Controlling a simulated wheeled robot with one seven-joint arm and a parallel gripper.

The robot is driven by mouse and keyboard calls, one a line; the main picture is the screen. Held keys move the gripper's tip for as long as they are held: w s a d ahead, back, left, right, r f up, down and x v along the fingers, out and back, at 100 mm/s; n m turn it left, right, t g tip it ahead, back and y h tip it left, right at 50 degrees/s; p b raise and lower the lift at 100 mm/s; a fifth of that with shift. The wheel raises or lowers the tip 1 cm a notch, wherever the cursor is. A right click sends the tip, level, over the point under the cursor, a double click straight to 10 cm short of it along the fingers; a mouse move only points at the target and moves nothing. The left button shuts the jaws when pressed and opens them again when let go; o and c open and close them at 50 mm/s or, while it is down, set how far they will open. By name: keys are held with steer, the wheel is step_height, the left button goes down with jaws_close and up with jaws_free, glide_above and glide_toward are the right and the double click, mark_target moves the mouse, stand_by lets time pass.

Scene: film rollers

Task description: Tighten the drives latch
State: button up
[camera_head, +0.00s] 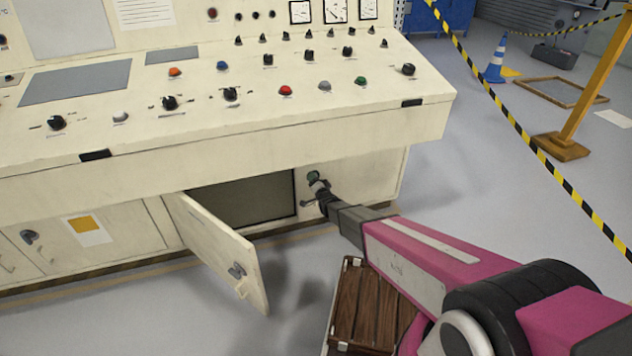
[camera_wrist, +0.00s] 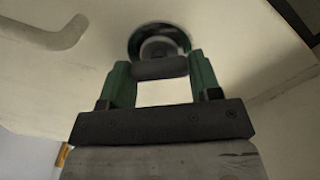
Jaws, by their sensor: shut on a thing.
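The latch (camera_wrist: 160,69) is a short dark grey bar on a round dark green-rimmed base, set in a cream panel. It shows at the top centre of the wrist view, between the two green fingers of my gripper (camera_wrist: 161,76). My gripper is shut on the bar, one finger at each end. In the head view my gripper (camera_head: 322,190) reaches the cabinet front under the console, right of the open compartment. The latch there is small and partly hidden by the gripper. No label on it is readable.
A cabinet door (camera_head: 218,248) hangs open left of my gripper. A curved handle (camera_wrist: 45,35) sits beside the latch. The console (camera_head: 250,100) overhangs the cabinets. A wooden crate (camera_head: 365,310) stands under my arm. Striped tape (camera_head: 510,110) crosses the right side.

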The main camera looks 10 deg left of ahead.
steer(key=m, duration=0.6)
steer(key=shift+f+m, duration=0.1)
steer(key=shift+m, duration=0.2)
stand_by(0.5)
steer(key=o, duration=0.9)
steer(key=v, duration=1)
steer(key=shift+s+d, duration=0.2)
steer(key=shift+s, duration=0.15)
steer(key=shift+d, duration=0.1)
